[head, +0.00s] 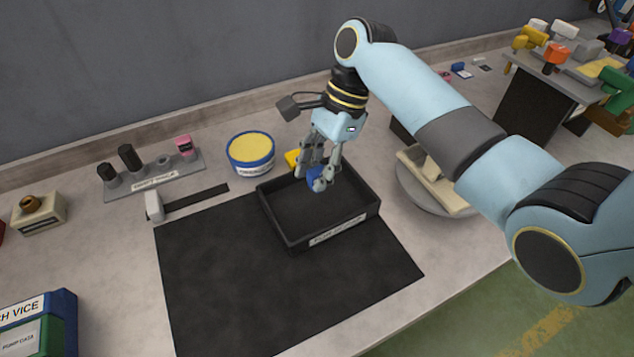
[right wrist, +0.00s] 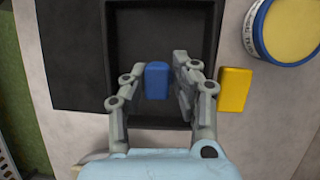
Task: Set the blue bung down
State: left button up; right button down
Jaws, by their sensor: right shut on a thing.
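The blue bung (head: 316,181) is between the fingers of my right gripper (head: 319,179) in the head view. In the right wrist view the bung (right wrist: 157,80) shows as a small blue block between the two fingers of the gripper (right wrist: 156,84). My right gripper is shut on it. Both are over the black tray (head: 294,240), at its back part. I cannot tell whether the bung touches the tray floor. My left gripper is not in view.
A yellow block (head: 293,158) lies just behind the tray, close to my right gripper; it also shows in the wrist view (right wrist: 234,89). A blue-rimmed tub (head: 251,164) stands to the left. A black mat (head: 240,300) lies in front, clear. A turntable (head: 420,193) stands right.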

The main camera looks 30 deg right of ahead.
notch_tip(320, 180, down, 3)
jog(key=shift+r, duration=0.1)
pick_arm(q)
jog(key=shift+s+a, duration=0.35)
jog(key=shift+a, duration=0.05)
pick_arm(e)
jog(key=shift+f, duration=0.35)
jog(key=c, duration=1)
grip_release()
jog(key=shift+f, duration=0.1)
jog(key=shift+c, duration=0.2)
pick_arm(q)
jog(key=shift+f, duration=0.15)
pick_arm(e)
jog(key=v, duration=1.2)
